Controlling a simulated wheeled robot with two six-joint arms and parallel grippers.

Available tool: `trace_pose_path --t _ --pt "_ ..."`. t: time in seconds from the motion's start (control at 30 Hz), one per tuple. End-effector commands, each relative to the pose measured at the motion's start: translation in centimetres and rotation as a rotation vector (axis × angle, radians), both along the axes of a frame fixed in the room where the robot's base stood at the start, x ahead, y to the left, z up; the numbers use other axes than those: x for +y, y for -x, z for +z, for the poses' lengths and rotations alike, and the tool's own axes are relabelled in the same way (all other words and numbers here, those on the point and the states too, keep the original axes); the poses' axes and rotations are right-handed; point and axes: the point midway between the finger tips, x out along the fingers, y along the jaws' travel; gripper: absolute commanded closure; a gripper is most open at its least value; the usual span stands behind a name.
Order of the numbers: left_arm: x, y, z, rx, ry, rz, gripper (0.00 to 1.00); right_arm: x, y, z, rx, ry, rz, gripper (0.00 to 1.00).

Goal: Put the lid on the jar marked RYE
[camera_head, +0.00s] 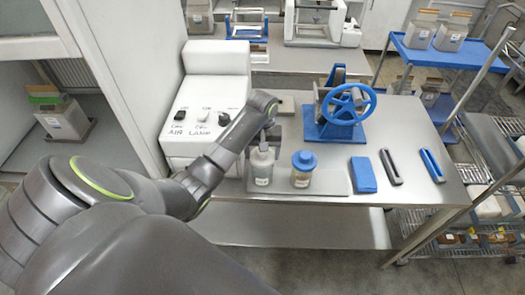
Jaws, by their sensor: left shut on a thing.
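Two small jars stand side by side on a grey tray (334,181) on the steel bench. The left jar (262,172) has a pale body and a small label. The right jar (302,177) has a brownish filling, a label and a blue lid (304,159) on top. The labels are too small to read, so I cannot tell which is RYE. My left gripper (266,141) points down right over the left jar and is shut on what looks like a pale lid at its top. Whether that lid is seated is unclear. My right gripper is not in view.
A blue block (363,174), a dark tool (391,167) and a blue-handled tool (431,165) lie right of the tray. A blue handwheel device (341,110) stands behind. A white AIR LAMP control box (206,107) is at left. A blue-shelved cart (447,55) stands right.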

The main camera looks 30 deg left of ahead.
Motion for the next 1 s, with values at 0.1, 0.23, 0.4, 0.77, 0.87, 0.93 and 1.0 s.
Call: trace_pose_path --t 0.1,0.23,0.4,0.77,0.87,0.93,1.0 --pt "-0.01 -0.01 -0.03 0.000 0.000 0.000 0.48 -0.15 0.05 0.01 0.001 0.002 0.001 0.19" --pt "-0.01 -0.01 -0.02 0.000 0.000 0.000 0.48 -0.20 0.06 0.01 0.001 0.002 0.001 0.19" --pt "0.00 0.00 -0.05 0.000 0.000 0.000 0.48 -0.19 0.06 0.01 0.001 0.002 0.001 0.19" --pt "-0.01 -0.01 -0.68 -0.001 0.001 -0.001 0.48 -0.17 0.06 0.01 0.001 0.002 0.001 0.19" --pt "0.00 -0.01 -0.70 -0.001 0.000 -0.001 0.48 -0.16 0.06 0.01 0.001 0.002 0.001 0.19" --pt "0.01 -0.01 -0.70 -0.001 -0.001 -0.001 0.48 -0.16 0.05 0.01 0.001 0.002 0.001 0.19" --pt "0.01 -0.01 -0.70 -0.001 -0.001 -0.001 0.48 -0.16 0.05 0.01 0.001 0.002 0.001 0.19"
